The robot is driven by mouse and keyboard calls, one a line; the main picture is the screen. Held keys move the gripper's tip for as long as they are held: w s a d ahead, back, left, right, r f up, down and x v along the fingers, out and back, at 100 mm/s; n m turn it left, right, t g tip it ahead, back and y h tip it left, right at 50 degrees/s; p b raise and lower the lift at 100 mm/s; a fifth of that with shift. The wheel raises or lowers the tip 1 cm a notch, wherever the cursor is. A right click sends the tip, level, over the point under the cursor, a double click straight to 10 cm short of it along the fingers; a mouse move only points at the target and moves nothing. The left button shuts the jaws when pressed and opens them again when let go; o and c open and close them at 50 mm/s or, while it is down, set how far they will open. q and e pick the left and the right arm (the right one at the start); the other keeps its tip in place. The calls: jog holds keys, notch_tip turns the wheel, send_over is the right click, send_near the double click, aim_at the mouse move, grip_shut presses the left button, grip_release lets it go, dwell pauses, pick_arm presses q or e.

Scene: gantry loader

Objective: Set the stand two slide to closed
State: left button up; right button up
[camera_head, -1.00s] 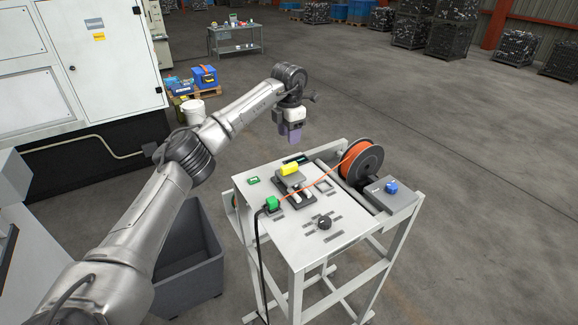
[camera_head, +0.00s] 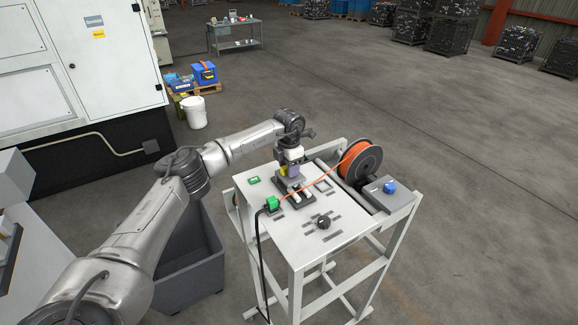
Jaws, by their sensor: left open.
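The stand (camera_head: 274,226) is a light grey bench in the middle of the head view. On its top sits the slide, a dark grey carriage on a base with pale rails (camera_head: 303,194). Its yellow handle (camera_head: 283,171) is mostly hidden by my left gripper. My left gripper (camera_head: 291,177) is open, pointing down at the yellow handle from the back. Its fingers are at or right beside the handle; whether they touch it I cannot tell. My right gripper is not in view.
A black knob (camera_head: 323,222) is at the front, a blue knob (camera_head: 390,187) at the right. A dark bin (camera_head: 190,262) stands left.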

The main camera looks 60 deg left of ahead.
pick_arm(q)
jog(key=shift+c, duration=0.3)
grip_shut()
dwell(0.3)
